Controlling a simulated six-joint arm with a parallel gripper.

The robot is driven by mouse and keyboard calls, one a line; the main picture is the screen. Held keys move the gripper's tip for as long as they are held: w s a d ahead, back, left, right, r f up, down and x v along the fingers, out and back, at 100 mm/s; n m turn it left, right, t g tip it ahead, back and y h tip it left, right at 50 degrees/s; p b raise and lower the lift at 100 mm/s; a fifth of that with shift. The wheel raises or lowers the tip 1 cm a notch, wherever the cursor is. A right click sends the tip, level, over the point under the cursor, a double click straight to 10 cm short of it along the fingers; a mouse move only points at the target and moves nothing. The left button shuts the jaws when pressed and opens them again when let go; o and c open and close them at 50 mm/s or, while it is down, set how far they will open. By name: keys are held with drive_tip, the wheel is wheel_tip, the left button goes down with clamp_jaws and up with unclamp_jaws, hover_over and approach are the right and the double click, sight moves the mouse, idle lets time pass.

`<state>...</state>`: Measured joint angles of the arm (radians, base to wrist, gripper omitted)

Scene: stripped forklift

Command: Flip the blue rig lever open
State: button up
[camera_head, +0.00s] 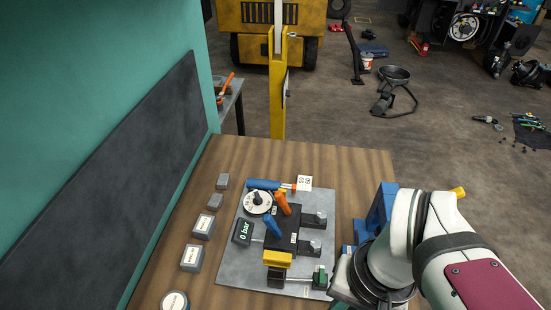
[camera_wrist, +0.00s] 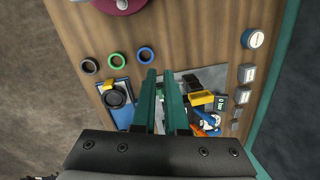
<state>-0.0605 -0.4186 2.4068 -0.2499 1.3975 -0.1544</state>
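The blue lever (camera_head: 272,225) stands tilted on the black block of the rig, beside an orange lever (camera_head: 282,202). The rig sits on a grey plate (camera_head: 240,270) on the wooden table. In the wrist view, blue and orange parts overlap right of the fingers, and I cannot tell which blue part is the lever. My gripper (camera_wrist: 160,72) shows two green fingers with a gap and nothing between them. They are above the table near the plate, apart from the levers in that view. In the head view my arm hides the fingers.
A display reading 0 bar (camera_head: 242,232), a white dial (camera_head: 257,202) and a yellow block (camera_head: 278,258) crowd the lever. Several grey labelled blocks (camera_head: 192,257) line the left. A blue fixture (camera_wrist: 118,108) and rings (camera_wrist: 116,60) lie opposite. A teal wall (camera_head: 100,60) bounds the left.

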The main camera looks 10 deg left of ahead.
drive_tip(key=w+a+n, duration=0.1)
drive_tip(key=w+n, duration=0.1)
drive_tip(key=w, duration=0.1)
drive_tip(key=w+a+r+n, duration=0.1)
drive_tip(key=w+a+n, duration=0.1)
drive_tip(key=w+n, duration=0.1)
drive_tip(key=w+a+r+n, duration=0.1)
drive_tip(key=w+a+n, duration=0.1)
drive_tip(key=w, duration=0.3)
drive_tip(key=shift+n+h, duration=0.4)
clamp_jaws()
drive_tip(key=n+h, duration=0.1)
drive_tip(key=n, duration=1.2)
approach(273, 227)
drive_tip(key=a+r, duration=0.1)
drive_tip(key=a, duration=0.7)
drive_tip(key=shift+w+r, duration=0.1)
drive_tip(key=shift+w, duration=0.3)
drive_tip(key=f, duration=1)
drive_tip(key=shift+d+f, duration=0.15)
drive_tip(key=shift+d, duration=0.2)
drive_tip(key=shift+d+r, duration=0.5)
drive_tip(key=shift+d, duration=0.4)
drive_tip(key=shift+d+r, duration=0.45)
drive_tip(key=shift+d, duration=0.45)
